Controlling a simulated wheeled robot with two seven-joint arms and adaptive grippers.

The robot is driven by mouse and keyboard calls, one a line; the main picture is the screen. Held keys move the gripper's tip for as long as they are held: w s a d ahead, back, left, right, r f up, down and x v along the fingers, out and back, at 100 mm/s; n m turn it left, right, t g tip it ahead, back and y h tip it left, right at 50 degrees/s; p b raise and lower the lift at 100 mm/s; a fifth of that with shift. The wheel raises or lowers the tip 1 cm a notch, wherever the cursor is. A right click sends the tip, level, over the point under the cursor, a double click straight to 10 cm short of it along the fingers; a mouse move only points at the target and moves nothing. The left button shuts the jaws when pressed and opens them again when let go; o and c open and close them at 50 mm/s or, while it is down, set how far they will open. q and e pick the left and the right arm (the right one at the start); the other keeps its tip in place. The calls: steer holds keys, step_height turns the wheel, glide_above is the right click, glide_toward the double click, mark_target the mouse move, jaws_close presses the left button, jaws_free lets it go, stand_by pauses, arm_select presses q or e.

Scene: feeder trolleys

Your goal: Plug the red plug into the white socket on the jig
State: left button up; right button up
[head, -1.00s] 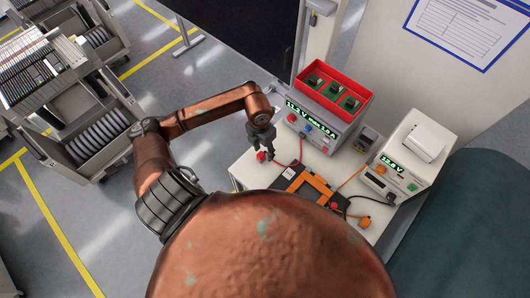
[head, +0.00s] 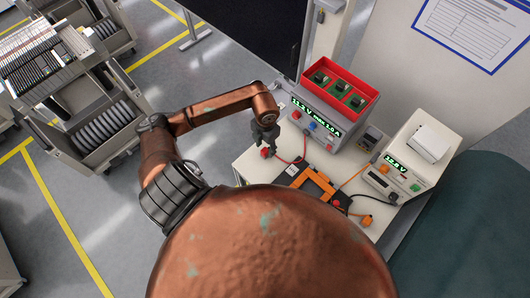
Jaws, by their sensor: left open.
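The small red plug (head: 265,152) is at the left part of the white bench top, with a red cable running from it towards the jig. My left gripper (head: 269,148) points down right at the plug and is open. I cannot tell whether its fingers are around the plug or beside it. The jig (head: 305,183) is a dark board with an orange frame, lying on the bench to the right of the plug. My right gripper is not in view.
A power supply (head: 316,124) with a red bin (head: 337,87) on top stands behind the jig. A white meter unit (head: 393,180) stands to the right. An orange plug (head: 366,220) and cables lie at the bench's right. Trolleys (head: 95,135) stand far left.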

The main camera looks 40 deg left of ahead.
mark_target(265, 150)
arm_select(q)
steer(key=f, duration=0.1)
steer(key=f+p, duration=0.1)
steer(key=f, duration=0.2)
steer(key=shift+w+a, duration=0.25)
steer(key=shift+a, duration=0.05)
steer(key=shift+f, duration=0.6)
jaws_close()
